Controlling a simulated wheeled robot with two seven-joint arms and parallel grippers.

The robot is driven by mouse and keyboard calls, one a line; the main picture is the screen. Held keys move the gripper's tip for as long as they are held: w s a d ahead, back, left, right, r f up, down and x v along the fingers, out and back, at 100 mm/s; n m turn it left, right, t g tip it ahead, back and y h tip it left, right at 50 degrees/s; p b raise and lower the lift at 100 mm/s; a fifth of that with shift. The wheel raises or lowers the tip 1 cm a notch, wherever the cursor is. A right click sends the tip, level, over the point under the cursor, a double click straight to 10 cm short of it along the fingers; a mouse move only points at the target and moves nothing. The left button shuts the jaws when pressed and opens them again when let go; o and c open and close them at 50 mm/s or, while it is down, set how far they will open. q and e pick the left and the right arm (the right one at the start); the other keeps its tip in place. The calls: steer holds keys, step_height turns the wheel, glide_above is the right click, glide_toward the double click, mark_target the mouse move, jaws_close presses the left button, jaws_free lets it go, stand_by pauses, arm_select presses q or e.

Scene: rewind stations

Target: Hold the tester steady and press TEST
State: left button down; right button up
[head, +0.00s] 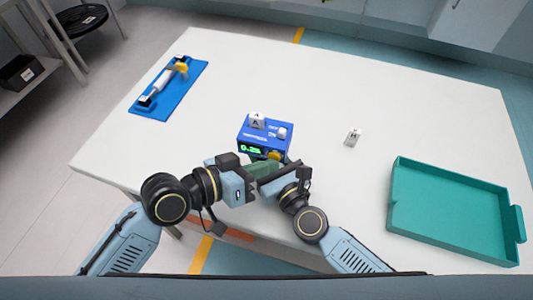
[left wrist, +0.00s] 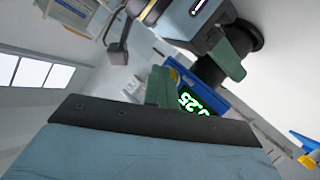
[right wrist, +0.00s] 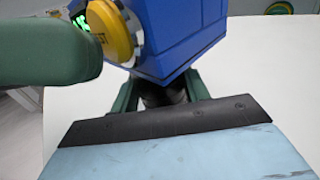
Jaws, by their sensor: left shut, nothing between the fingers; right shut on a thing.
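The blue tester (head: 262,140) has a lit green display (left wrist: 192,103) reading about 0.25 and a yellow TEST button (right wrist: 108,32) on its front. A white cell block marked A (head: 257,120) sits on its top. My right gripper (right wrist: 160,95) is shut on a dark part at the tester's underside, mostly hidden by the fingers. My left gripper (head: 262,168) is shut and empty in front of the tester. Its green finger (right wrist: 45,52) is very close to the button; I cannot tell whether it touches. In the left wrist view its finger (left wrist: 158,88) mostly hides the button.
A teal tray (head: 450,250) lies at the right. A blue mat (head: 150,108) with a white and yellow device is at the far left.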

arm_select(q)
steer(key=shift+s+a+r, duration=0.1)
steer(key=shift+s, duration=0.2)
steer(key=s+a, duration=0.1)
steer(key=s, duration=0.4)
steer(key=shift+s+a, duration=0.4)
stand_by(0.5)
arm_select(e)
steer(key=o, duration=1.3)
